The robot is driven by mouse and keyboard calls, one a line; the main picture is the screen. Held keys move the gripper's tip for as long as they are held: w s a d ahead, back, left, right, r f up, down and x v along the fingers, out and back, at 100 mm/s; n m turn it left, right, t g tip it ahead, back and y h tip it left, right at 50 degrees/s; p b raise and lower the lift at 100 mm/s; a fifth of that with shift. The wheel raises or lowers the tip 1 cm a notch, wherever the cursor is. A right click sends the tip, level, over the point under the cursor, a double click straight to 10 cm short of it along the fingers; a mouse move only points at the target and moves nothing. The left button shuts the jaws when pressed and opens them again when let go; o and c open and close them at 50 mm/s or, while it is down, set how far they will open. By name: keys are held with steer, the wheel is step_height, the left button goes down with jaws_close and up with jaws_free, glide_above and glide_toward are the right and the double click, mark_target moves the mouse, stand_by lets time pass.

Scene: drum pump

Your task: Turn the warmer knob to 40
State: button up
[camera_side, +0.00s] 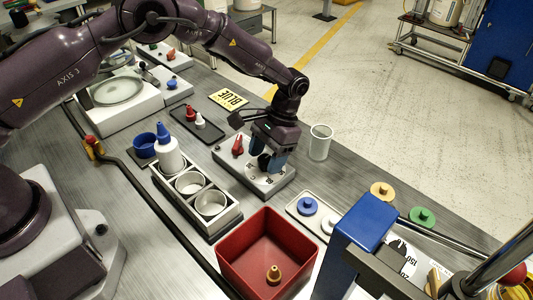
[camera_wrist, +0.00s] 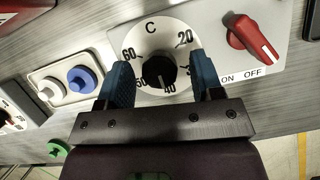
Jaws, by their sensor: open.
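The warmer knob (camera_wrist: 159,71) is black and sits on a round white dial marked C, with numbers from 20 to 60. A small pale mark on the knob points down in the wrist view, close to the 40; its exact reading is hard to tell. My gripper (camera_wrist: 162,78) is open, with one blue finger on either side of the knob; I cannot tell whether either touches it. In the side view my gripper (camera_side: 268,160) points down over the warmer box (camera_side: 228,165), and its fingers partly hide the knob.
A red ON/OFF switch (camera_wrist: 252,38) stands beside the dial on the same box. A white cup (camera_side: 320,142) stands just right of the box. A holder with a blue-capped bottle (camera_side: 168,155) is on the left, and a red bin (camera_side: 262,250) is in front.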

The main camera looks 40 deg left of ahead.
steer(key=shift+r, duration=0.1)
steer(key=v, duration=1.2)
steer(key=shift+w+r, duration=0.2)
steer(key=shift+r, duration=0.15)
steer(key=s+a+r+t, duration=0.3)
steer(key=s+r, duration=0.3)
steer(key=s, duration=0.4)
steer(key=s+a+r+n+t, duration=0.1)
steer(key=s+a+r+t, duration=0.2)
steer(key=s+r, duration=0.3)
steer(key=s+a+r+t, duration=0.4)
steer(key=s+r, duration=0.2)
steer(key=s, duration=0.8)
steer(key=shift+a+r+n+h, duration=0.3)
steer(key=shift+s, duration=0.1)
